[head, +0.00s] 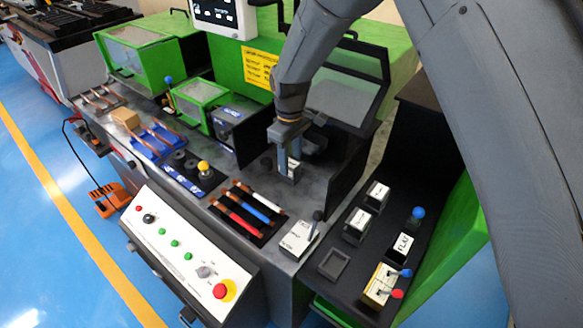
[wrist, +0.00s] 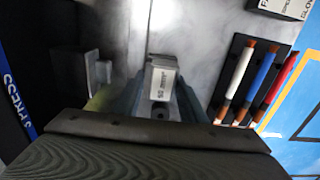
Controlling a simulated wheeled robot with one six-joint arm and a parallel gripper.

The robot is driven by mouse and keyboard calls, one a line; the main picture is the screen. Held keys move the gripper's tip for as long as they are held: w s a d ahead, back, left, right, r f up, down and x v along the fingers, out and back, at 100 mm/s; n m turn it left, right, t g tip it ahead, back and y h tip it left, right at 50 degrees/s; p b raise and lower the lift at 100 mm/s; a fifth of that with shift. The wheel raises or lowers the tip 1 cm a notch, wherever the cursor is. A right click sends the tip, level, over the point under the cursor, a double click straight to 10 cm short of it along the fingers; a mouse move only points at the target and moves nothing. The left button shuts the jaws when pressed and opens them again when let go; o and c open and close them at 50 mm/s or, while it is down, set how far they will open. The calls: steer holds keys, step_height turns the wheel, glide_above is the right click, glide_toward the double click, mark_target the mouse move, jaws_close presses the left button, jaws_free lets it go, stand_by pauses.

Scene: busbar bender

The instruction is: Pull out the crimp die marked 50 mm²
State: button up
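The crimp die (wrist: 163,82) is a small grey block with a white label that appears to read 50, seen in the middle of the wrist view. In the head view a light block face, probably this die (head: 293,168), shows at the fingertips, partly hidden by them. My gripper (head: 287,160) points down into the press area of the bender. In the wrist view its two grey-blue fingers (wrist: 161,90) stand on either side of the die, close to its flanks. I cannot tell whether they touch it.
Two labelled die blocks (head: 377,195) (head: 357,225) and an empty square holder (head: 334,264) are on the black side shelf at right.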

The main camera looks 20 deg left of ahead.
steer(key=shift+r, duration=0.15)
steer(key=shift+r+p, duration=0.4)
steer(key=shift+r, duration=0.15)
steer(key=shift+r+p, duration=0.4)
steer(key=shift+r, duration=0.5)
steer(key=shift+r+p, duration=1.25)
steer(key=shift+r, duration=1.2)
